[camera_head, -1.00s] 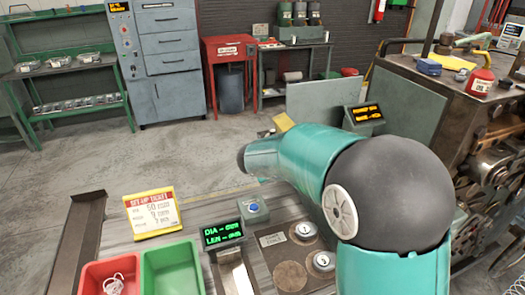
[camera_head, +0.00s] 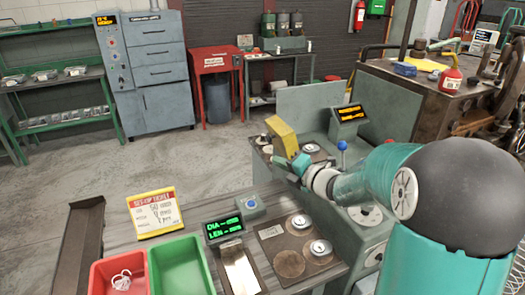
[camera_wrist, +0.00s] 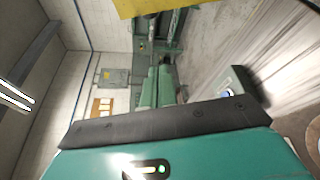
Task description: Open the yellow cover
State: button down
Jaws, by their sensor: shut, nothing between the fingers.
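The yellow cover (camera_head: 283,138) stands tilted on the grey-green machine in the middle of the head view, left of a display with orange text. My arm reaches in from the right, and my gripper (camera_head: 299,166) is just below and right of the cover, close to it. I cannot tell whether they touch. The fingers are small here and appear shut with nothing held. A yellow surface (camera_wrist: 150,7) cuts across the top of the wrist view, probably the cover.
A blue-knobbed lever (camera_head: 342,146) stands right of my gripper. The orange-text display (camera_head: 349,114) is behind it. The floor at left is open.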

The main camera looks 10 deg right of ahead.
aim_at(277, 135)
jog(key=w+a, duration=0.1)
jog(key=w, duration=0.9)
jog(key=shift+a, duration=0.2)
jog(key=shift+s+d, duration=0.1)
jog(key=d+r, duration=0.1)
jog(key=r+m, duration=0.1)
jog(key=d+m+y, duration=0.1)
jog(key=shift+w+d+r+t, duration=0.3)
jog(key=shift+d+r, duration=0.05)
jog(key=shift+r, duration=0.05)
jog(key=shift+d+r, duration=0.15)
jog(key=shift+d, duration=0.05)
jog(key=shift+a, duration=0.1)
